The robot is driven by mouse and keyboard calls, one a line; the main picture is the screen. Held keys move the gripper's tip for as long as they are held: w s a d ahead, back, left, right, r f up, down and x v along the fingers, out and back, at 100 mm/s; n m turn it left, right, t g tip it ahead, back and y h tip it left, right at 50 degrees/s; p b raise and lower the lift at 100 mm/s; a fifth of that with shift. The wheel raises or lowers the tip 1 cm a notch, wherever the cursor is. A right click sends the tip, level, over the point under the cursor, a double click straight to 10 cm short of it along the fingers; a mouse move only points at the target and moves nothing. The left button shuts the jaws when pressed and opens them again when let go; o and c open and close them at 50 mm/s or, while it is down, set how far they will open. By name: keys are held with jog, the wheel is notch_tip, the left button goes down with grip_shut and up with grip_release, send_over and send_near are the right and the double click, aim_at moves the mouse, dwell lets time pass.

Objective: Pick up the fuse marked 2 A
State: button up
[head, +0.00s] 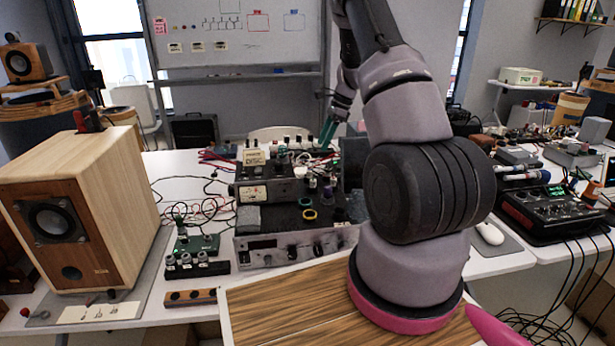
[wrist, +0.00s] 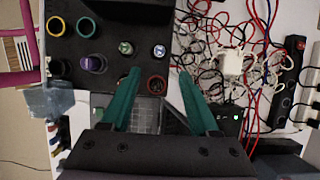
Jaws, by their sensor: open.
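I cannot make out a 2 A mark on anything in either view. A black stand (wrist: 108,25) in the wrist view holds coloured rings and small upright pieces. Two pale-topped pieces (wrist: 126,48) (wrist: 159,51) and a purple piece (wrist: 93,63) stand among them; whether any is a fuse, I cannot tell. A red-rimmed ring (wrist: 157,83) shows between my fingers. My gripper (wrist: 159,71) has its two teal fingers apart, with nothing held. In the head view my gripper (head: 327,132) is above the back of the bench, pointing down, partly hidden by my arm.
Wires (wrist: 240,60) tangle right of the stand. A wooden speaker (head: 85,210) stands at the bench's left. A grey knobbed panel (head: 275,250) lies in front of the stand, beside a green board (head: 197,245). A black mixer (head: 550,210) is at the right.

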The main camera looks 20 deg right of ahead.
send_over(310, 170)
jog(key=d, duration=0.3)
notch_tip(310, 170, down, 5)
jog(key=shift+a+x, duration=0.1)
jog(key=shift+x, duration=1.25)
jog(key=shift+a+x, duration=0.15)
jog(key=shift+x, duration=1.25)
jog(key=shift+s+r, duration=0.1)
jog(key=shift+s, duration=0.05)
grip_shut()
